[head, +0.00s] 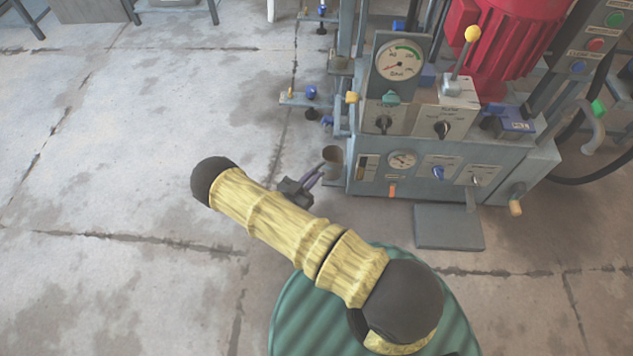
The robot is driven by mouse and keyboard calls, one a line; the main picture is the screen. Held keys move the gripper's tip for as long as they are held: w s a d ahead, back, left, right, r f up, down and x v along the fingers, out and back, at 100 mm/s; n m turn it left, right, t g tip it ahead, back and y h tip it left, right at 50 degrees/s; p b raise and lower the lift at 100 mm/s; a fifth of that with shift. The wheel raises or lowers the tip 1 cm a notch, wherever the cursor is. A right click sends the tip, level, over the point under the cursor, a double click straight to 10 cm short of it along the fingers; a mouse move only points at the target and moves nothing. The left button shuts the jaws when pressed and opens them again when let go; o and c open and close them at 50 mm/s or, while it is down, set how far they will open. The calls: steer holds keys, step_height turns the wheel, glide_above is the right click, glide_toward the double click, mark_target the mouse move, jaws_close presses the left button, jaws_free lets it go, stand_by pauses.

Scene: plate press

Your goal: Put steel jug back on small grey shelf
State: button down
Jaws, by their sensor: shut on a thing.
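My gripper (316,176) is at the middle of the head view, just left of the press's front panel. It is shut on the steel jug (332,157), a small grey-brown cylinder at the fingertips. The jug's handle and the exact grip are too small to make out. A flat grey plate (448,228) juts out low at the front of the press, right of my gripper, and looks like the small grey shelf. Its visible top is bare. The jug is apart from it, up and to the left.
The grey press (520,160) carries gauges, knobs, a yellow-knobbed lever (463,55) and a red motor (505,40). An orange-tipped handle (516,205) sticks out right of the plate. Small brackets with blue and yellow parts (305,97) stand behind the jug.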

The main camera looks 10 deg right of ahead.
steer(key=shift+w+d, duration=0.2)
steer(key=shift+d, duration=0.15)
steer(key=shift+w+d, duration=0.2)
steer(key=shift+d, duration=0.05)
steer(key=shift+w+d+f+b, duration=0.1)
steer(key=shift+f+b, duration=0.8)
steer(key=shift+w+d+f+b, duration=0.1)
steer(key=shift+f+b, duration=0.75)
steer(key=shift+b, duration=0.05)
steer(key=shift+f, duration=0.2)
steer(key=c, duration=1.5)
jaws_free()
steer(key=shift+r, duration=0.1)
